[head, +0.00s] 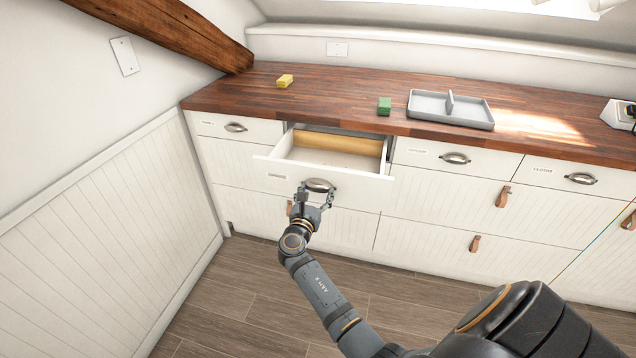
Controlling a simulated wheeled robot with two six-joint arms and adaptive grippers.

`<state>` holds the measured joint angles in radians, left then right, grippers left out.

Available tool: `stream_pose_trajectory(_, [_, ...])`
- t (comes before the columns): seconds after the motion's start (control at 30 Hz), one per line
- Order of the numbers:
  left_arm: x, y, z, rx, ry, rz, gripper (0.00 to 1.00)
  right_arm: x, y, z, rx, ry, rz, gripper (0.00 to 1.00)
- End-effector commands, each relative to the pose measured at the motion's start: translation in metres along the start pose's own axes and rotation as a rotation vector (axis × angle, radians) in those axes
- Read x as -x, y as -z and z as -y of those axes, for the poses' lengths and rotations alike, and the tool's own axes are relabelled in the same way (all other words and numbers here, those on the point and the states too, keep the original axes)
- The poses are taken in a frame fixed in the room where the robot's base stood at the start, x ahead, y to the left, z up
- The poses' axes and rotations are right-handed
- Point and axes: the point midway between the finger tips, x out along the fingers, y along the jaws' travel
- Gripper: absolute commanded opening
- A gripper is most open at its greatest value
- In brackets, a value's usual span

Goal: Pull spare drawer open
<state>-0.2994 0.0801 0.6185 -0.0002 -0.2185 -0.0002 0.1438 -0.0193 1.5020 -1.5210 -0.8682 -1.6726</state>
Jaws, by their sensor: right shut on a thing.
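The spare drawer (352,188) is the white drawer standing out from the cabinet row, pulled well open. Its inside shows and looks empty, with a wooden back edge. A small label on its front is too small to read surely. Its metal cup handle (319,185) is at the middle of the front. My right gripper (315,195) is shut on this handle from the front and below. My left gripper is not in view.
Closed drawers flank the open one. A sloping beam (170,30) and a panelled wall (95,235) bound the left. The floor in front is clear.

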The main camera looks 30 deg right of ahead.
Motion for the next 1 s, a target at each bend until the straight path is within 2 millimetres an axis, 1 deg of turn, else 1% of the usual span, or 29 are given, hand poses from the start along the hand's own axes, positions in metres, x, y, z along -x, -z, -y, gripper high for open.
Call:
stream_pose_trajectory(0.03, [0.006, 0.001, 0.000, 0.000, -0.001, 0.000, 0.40, 0.007, -0.005, 0.000, 0.000, 0.000, 0.004, 0.12])
stream_pose_trajectory(0.1, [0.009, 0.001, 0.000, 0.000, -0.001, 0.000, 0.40, 0.016, -0.005, 0.000, -0.001, 0.000, 0.004, 0.12])
stream_pose_trajectory(0.3, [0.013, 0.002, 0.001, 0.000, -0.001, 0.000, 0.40, 0.032, -0.004, 0.000, 0.000, 0.000, 0.006, 0.12])
stream_pose_trajectory(0.47, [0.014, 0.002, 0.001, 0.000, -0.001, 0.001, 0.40, 0.037, -0.004, -0.001, -0.001, 0.000, 0.008, 0.12])
stream_pose_trajectory(0.77, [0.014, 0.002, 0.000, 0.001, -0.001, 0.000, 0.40, 0.037, -0.004, -0.001, -0.001, 0.000, 0.008, 0.12])
stream_pose_trajectory(0.8, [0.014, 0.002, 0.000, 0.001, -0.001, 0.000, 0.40, 0.037, -0.004, -0.001, -0.001, 0.000, 0.008, 0.71])
stream_pose_trajectory(0.97, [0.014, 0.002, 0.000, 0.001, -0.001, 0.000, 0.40, 0.037, -0.003, 0.000, -0.001, 0.000, 0.007, 0.92])
stream_pose_trajectory(1.0, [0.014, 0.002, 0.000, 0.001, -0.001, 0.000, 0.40, 0.037, -0.003, 0.000, -0.001, 0.000, 0.006, 0.92])
